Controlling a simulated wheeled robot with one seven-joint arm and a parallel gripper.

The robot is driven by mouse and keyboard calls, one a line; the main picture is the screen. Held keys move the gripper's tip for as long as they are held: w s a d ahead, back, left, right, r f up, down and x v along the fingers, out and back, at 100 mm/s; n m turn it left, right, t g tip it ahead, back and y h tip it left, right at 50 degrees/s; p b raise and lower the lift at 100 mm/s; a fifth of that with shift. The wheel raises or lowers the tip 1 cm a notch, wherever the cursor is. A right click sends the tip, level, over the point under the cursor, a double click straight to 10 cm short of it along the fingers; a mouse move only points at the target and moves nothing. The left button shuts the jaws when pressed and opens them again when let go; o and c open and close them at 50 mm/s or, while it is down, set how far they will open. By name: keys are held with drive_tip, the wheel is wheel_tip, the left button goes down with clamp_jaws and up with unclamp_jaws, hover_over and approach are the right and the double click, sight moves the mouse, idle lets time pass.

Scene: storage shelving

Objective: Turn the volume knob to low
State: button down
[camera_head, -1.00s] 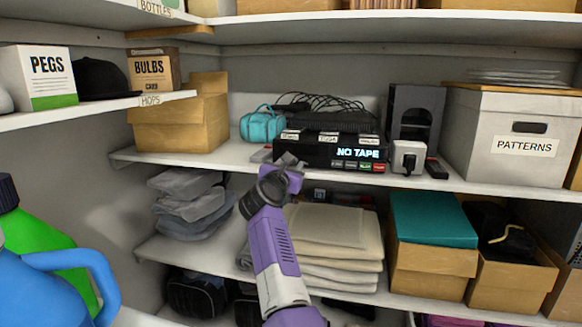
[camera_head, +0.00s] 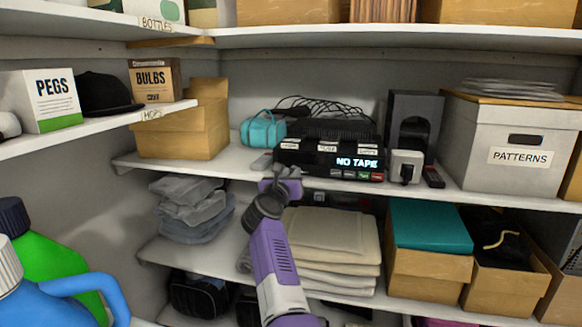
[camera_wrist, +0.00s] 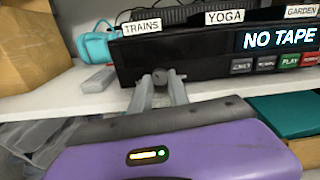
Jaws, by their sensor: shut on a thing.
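The black tape player (camera_head: 312,156) stands on the middle shelf, its display reading NO TAPE. Several labelled buttons sit at its right, and it also fills the top of the wrist view (camera_wrist: 205,62). A small dark round knob (camera_wrist: 160,75) is on the player's lower left front. My gripper (camera_head: 284,173) is at that front, seen from behind in the head view, where it hides the knob. In the wrist view my gripper's two grey fingers (camera_wrist: 159,84) are shut on the knob, one on each side. I cannot read any mark showing the knob's setting.
A flat grey object (camera_wrist: 97,79) and a teal bag (camera_head: 263,130) lie left of the player. A white plug-like block (camera_head: 406,167) and a dark speaker-like box (camera_head: 416,117) stand at its right. Folded cloths (camera_head: 325,243) are stacked on the shelf below.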

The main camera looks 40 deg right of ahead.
drive_tip(key=shift+n+p, duration=0.95)
drive_tip(key=shift+n, duration=0.15)
drive_tip(key=shift+f, duration=0.15)
drive_tip(key=c, duration=1.3)
unclamp_jaws()
drive_tip(key=shift+o, duration=0.2)
drive_tip(key=v, duration=0.7)
drive_tip(key=shift+s+a+p, duration=0.3)
drive_tip(key=shift+p, duration=0.15)
